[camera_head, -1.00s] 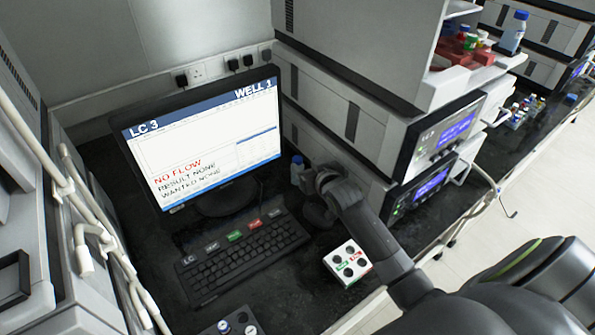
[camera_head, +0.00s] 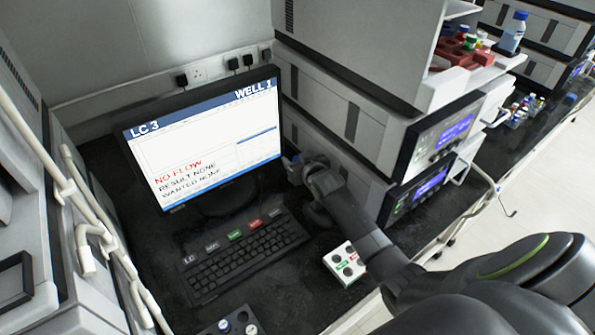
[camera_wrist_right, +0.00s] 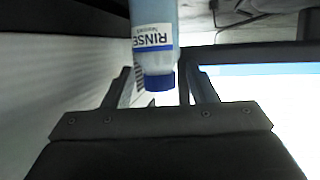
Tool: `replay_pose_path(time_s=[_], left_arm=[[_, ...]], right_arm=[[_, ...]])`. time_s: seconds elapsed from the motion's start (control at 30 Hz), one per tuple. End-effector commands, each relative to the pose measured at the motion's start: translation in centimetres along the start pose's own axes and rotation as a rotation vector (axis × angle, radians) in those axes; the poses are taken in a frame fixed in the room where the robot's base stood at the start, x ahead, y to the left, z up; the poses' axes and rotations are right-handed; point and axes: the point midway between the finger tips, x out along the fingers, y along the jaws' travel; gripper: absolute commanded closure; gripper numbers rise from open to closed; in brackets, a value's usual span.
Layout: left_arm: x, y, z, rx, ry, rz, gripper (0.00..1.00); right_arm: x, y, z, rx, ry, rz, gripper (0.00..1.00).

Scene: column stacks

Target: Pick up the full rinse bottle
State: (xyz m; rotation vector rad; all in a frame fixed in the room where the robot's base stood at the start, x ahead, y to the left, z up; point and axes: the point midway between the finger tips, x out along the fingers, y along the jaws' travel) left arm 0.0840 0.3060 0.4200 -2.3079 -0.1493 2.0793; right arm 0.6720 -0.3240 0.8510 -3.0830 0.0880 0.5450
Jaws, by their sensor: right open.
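The rinse bottle (camera_wrist_right: 153,38) shows in the right wrist view, a pale blue bottle with a white RINSE label and a dark blue cap (camera_wrist_right: 159,81). It appears upside down in that view, the cap towards my gripper. My right gripper (camera_wrist_right: 163,88) is open, with one finger on each side of the cap in the picture; I cannot tell whether they touch it. In the head view my right gripper (camera_head: 294,170) is beside the monitor's right edge and mostly hides the bottle. My left gripper is not in view.
The monitor (camera_head: 215,150) stands left of my gripper, with a keyboard (camera_head: 245,258) below it. Stacked instruments (camera_head: 335,135) rise close on the right. A white button box (camera_head: 346,263) lies in front. Another blue-capped bottle (camera_head: 512,36) stands on top at the right.

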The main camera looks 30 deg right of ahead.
Motion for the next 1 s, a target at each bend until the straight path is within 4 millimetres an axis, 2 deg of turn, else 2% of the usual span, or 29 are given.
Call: replay_pose_path(time_s=[0.07, 0.37, 0.73, 1.0], left_arm=[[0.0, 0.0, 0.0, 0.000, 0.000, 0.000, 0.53], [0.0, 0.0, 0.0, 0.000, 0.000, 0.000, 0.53], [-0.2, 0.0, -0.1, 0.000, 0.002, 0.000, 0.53], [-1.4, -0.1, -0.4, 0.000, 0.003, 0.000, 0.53]], right_arm=[[0.0, 0.0, 0.0, 0.000, 0.000, 0.000, 0.48], [0.0, 0.0, 0.0, 0.000, 0.000, 0.000, 0.86], [-0.1, 0.0, -0.2, 0.000, 0.001, 0.000, 0.88], [-0.2, 0.1, -1.6, 0.000, 0.001, 0.000, 0.88]])
